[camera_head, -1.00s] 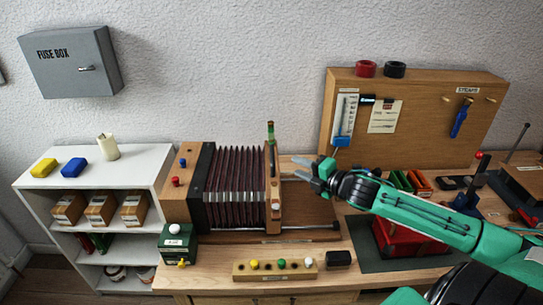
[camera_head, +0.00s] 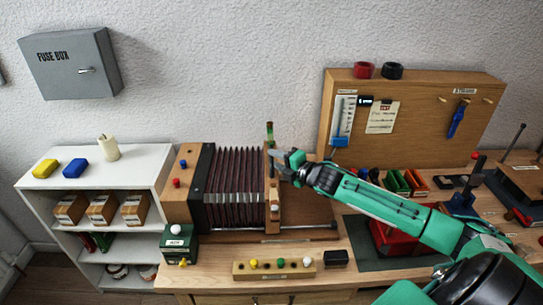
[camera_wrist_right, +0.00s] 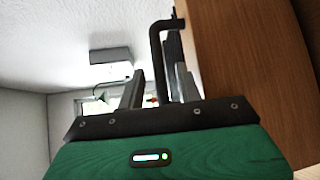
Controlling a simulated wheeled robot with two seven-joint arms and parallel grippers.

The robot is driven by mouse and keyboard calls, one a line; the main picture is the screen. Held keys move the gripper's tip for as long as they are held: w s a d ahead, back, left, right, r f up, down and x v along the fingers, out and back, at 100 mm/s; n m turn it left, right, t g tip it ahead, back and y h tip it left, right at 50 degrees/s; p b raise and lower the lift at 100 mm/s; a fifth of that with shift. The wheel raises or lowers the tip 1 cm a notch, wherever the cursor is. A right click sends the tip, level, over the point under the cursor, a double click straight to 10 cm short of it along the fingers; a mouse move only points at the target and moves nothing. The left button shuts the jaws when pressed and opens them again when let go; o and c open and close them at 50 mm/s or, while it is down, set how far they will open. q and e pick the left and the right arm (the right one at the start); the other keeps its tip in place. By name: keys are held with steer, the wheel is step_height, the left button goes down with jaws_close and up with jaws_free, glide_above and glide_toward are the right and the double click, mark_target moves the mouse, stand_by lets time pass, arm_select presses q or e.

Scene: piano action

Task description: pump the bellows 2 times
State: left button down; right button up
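The bellows (camera_head: 234,185), dark red and pleated, stands on the bench between a black-edged wooden block on the left and an upright wooden end board (camera_head: 273,205) on the right. The pleats are spread apart. My right gripper (camera_head: 278,161) is at the upper right side of the end board. In the right wrist view, a black bent handle (camera_wrist_right: 157,55) comes off a wooden face and runs down between the two fingers (camera_wrist_right: 160,88). The fingers are apart, with a gap beside the handle. My left gripper is not in view.
A strip with coloured knobs (camera_head: 275,269) and a small black box (camera_head: 336,259) lie in front. A red box (camera_head: 392,240) is under my right arm. A wooden pegboard (camera_head: 415,115) stands behind. A white shelf (camera_head: 95,175) is at left.

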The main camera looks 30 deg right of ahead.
steer(key=shift+x, duration=1.3)
jaws_close()
